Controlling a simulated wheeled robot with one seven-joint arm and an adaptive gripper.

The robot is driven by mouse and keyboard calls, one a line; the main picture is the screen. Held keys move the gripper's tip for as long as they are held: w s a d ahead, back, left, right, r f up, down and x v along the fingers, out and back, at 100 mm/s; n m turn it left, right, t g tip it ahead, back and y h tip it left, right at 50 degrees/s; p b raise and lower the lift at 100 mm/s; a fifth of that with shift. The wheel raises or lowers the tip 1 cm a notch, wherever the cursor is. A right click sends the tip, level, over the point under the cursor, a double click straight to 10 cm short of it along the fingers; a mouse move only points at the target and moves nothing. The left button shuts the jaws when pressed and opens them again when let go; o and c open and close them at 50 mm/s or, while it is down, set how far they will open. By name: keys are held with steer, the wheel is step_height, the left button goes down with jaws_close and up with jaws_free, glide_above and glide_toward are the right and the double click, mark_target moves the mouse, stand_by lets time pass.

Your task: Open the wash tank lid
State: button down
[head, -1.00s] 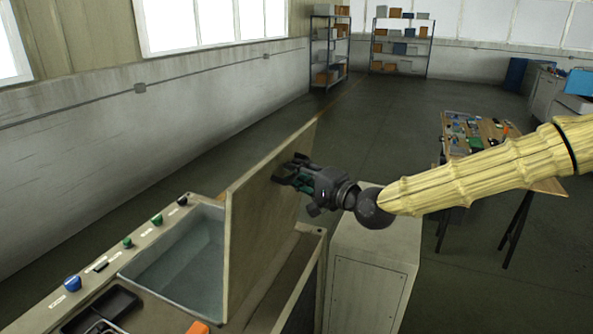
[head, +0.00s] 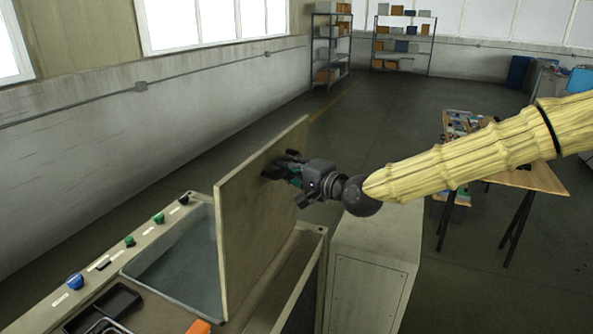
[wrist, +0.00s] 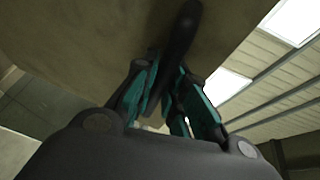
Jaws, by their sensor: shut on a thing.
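The wash tank lid (head: 255,215) is a flat beige panel standing raised, close to upright, along the right side of the open tank (head: 185,262). The tank shows a grey-blue basin. My gripper (head: 285,168) is at the upper right face of the lid. In the wrist view my gripper (wrist: 168,95) has its green-sided fingers closed on a dark handle (wrist: 178,42) on the lid face (wrist: 80,40). The fingers partly hide the handle's lower end.
Knobs, among them a blue one (head: 75,281), line the tank's left rim. A black tray (head: 110,302) and an orange object (head: 199,327) lie at the front. A grey cabinet (head: 365,290) stands right of the tank. A cluttered workbench (head: 530,178) stands farther right.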

steer(key=a, duration=0.1)
steer(key=w+a, duration=0.1)
steer(key=a, duration=0.1)
steer(key=a+b, duration=0.1)
steer(key=shift+w+a+r, duration=0.2)
steer(key=shift+w+r, duration=0.2)
steer(key=c, duration=1.7)
jaws_free()
